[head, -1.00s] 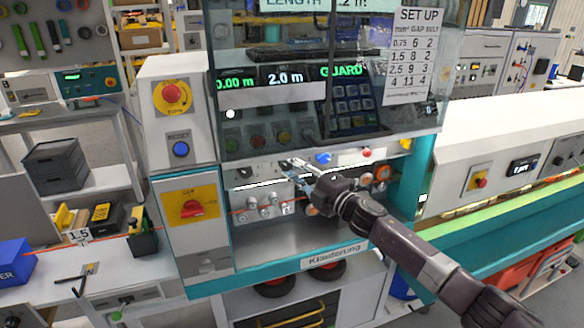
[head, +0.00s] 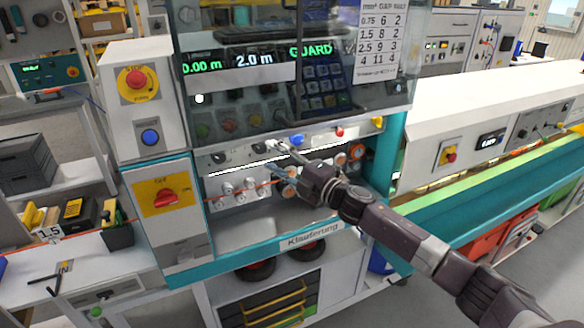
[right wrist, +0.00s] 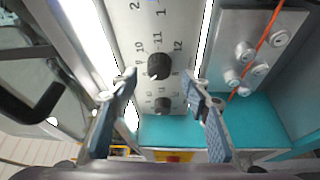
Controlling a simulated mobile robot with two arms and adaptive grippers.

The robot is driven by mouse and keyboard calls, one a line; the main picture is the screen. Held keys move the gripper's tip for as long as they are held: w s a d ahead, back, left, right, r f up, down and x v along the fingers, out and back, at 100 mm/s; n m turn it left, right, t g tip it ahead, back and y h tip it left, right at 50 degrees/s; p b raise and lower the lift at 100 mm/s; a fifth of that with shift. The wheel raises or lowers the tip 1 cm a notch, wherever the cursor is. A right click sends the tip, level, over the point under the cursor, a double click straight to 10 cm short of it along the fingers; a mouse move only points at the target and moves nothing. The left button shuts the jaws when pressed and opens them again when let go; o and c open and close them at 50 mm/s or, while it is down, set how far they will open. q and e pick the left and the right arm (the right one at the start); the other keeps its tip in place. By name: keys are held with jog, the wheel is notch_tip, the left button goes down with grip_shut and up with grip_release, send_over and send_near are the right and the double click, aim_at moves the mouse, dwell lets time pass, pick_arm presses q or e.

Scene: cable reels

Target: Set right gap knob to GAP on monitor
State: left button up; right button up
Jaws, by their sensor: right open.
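My right gripper (head: 272,157) is open in front of the white control strip (head: 215,159) of the machine. In the right wrist view, two dark knobs with printed number scales show. The nearer knob (right wrist: 159,67), the right one, lies between the two open fingers, which look apart from it. Its pointer setting is too small to read surely. The other knob (right wrist: 162,104) lies beyond it. The monitor (head: 255,62) reads 0.00 m, 2.0 m and GUARD; no GAP value is visible on it. My left gripper is not in view.
A blue button (head: 297,139) and a red button (head: 339,132) sit right of the gripper on the strip. Rollers with an orange cable (head: 237,189) lie below. The glass guard hangs above. A set-up chart (head: 382,38) is at upper right.

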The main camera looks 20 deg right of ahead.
jog(key=v, duration=0.8)
jog(key=shift+d, duration=0.1)
